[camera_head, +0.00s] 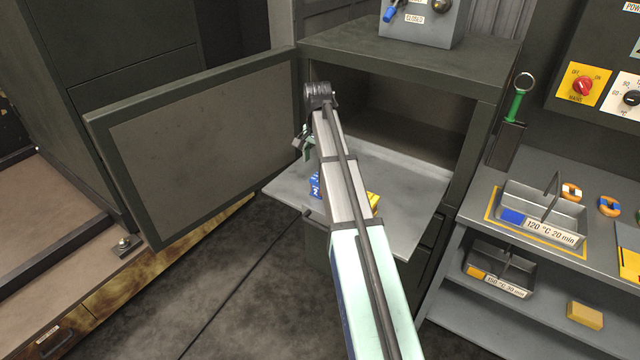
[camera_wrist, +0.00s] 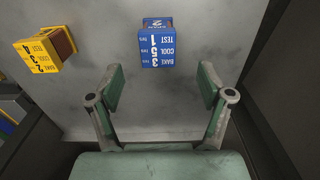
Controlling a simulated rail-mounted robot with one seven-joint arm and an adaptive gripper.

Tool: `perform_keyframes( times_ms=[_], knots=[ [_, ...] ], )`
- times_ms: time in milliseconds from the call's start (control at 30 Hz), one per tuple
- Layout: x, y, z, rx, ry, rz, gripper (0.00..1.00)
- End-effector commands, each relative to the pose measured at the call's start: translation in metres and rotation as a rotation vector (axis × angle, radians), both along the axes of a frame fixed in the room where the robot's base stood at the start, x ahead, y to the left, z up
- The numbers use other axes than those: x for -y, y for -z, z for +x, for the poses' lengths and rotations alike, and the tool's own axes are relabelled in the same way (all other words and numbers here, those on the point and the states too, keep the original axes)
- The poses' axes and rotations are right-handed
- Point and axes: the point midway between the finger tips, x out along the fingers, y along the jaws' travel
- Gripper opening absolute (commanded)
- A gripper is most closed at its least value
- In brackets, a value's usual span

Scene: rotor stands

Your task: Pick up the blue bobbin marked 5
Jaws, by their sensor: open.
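A blue block-shaped bobbin (camera_wrist: 158,45) lies on the grey shelf in the wrist view. Its face toward me carries white words and the figures 1, 5 and 3, and a narrower face beyond shows a figure like 2. My gripper (camera_wrist: 162,78) is open and empty, its two green finger pads apart, with the blue bobbin just beyond the fingertips and roughly centred between them. In the head view a blue bobbin (camera_head: 315,187) shows partly behind my arm. A yellow bobbin (camera_wrist: 42,52) with a brown side lies to the left in the wrist view; a yellow piece (camera_head: 374,200) shows right of my arm.
The pull-out shelf (camera_head: 410,215) extends from an open cabinet, whose door (camera_head: 205,145) swings left. Labelled trays (camera_head: 540,222) stand on the right bench. The cabinet wall lies close on the right.

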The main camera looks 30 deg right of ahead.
Motion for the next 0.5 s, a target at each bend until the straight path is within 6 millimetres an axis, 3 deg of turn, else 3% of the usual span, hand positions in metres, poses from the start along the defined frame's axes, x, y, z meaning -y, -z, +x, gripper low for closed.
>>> perform_keyframes(
  times_ms=[233,500],
  knots=[
    [0.000,0.039,-0.001,-0.001,-0.001,0.000,0.79],
    [0.000,0.052,0.000,0.000,-0.001,0.000,0.79]
  ],
)
